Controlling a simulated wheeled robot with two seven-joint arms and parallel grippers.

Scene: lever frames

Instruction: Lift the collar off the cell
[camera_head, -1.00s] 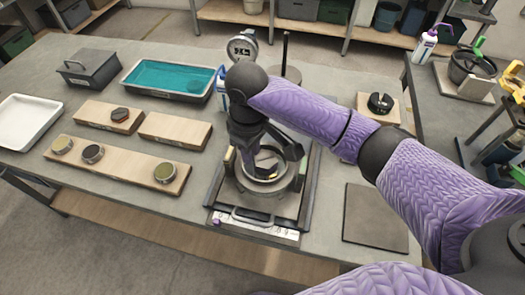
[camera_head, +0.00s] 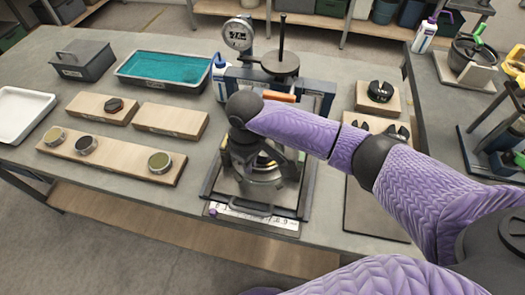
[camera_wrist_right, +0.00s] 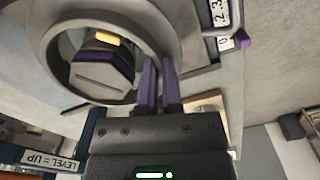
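The collar (camera_wrist_right: 50,50) is a thick grey ring around a dark, purple-edged hexagonal cell piece (camera_wrist_right: 100,72) with a yellow mark. My right gripper (camera_wrist_right: 160,75) has its two fingers close together at the ring's wall, one on the inner side and one on the outer, and looks shut on it. In the head view this gripper (camera_head: 262,165) is over the cell's square base (camera_head: 235,190), and my arm hides much of the collar. I cannot tell whether the collar is clear of its seat. My left gripper is not in view.
Behind the cell stand a blue frame with an orange bar (camera_head: 280,97), a dark post with a round weight (camera_head: 281,62) and a dial gauge (camera_head: 238,33). Wooden blocks (camera_head: 172,120) and a teal tray (camera_head: 166,75) lie left. A dark plate (camera_head: 372,212) lies right.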

